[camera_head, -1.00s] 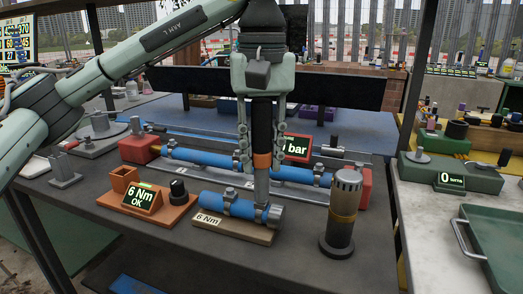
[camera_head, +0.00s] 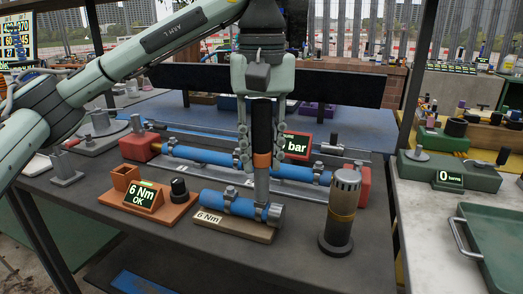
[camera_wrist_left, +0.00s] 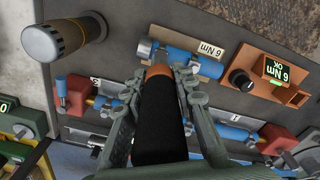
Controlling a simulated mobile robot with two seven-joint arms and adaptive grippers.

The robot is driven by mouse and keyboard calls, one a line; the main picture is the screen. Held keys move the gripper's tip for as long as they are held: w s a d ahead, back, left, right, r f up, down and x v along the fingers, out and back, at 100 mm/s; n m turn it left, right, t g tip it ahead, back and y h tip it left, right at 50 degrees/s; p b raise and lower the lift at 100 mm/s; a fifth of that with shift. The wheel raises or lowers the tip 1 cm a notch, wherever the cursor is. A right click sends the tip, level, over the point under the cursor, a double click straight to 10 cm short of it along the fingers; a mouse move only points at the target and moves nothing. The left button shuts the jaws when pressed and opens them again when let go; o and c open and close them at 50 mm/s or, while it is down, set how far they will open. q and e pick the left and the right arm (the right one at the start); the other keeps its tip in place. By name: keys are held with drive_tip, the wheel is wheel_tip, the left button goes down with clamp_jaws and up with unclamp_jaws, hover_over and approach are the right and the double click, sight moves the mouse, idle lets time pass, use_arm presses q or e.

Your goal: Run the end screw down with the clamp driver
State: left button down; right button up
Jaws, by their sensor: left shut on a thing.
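My left gripper (camera_head: 262,148) is shut on the clamp driver (camera_head: 262,128), a black upright tool with an orange band and a grey shaft. The shaft's lower end is at the right end clamp (camera_head: 268,212) of the short blue pipe (camera_head: 229,204); its tip and the end screw are hidden there. The pipe lies on a wooden block (camera_head: 250,234) with a "6 Nm" label. In the left wrist view, the driver (camera_wrist_left: 160,115) runs between the fingers towards the block (camera_wrist_left: 212,64). An orange unit (camera_head: 148,209) beside it shows "6 Nm OK". My right gripper is not in view.
A grey cylinder with a tan band (camera_head: 342,212) stands right of the block. Behind lies a long blue pipe rig (camera_head: 205,158) with red end blocks and a red "bar" display (camera_head: 297,146). A green scale (camera_head: 445,172) reads 0. The front table edge is clear.

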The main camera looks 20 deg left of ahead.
sight(262, 100)
use_arm(q)
drive_tip(key=shift+r+p, duration=0.75)
drive_tip(key=shift+r, duration=0.05)
idle(0.4)
drive_tip(key=shift+r+p, duration=0.65)
drive_tip(key=shift+r, duration=1.6)
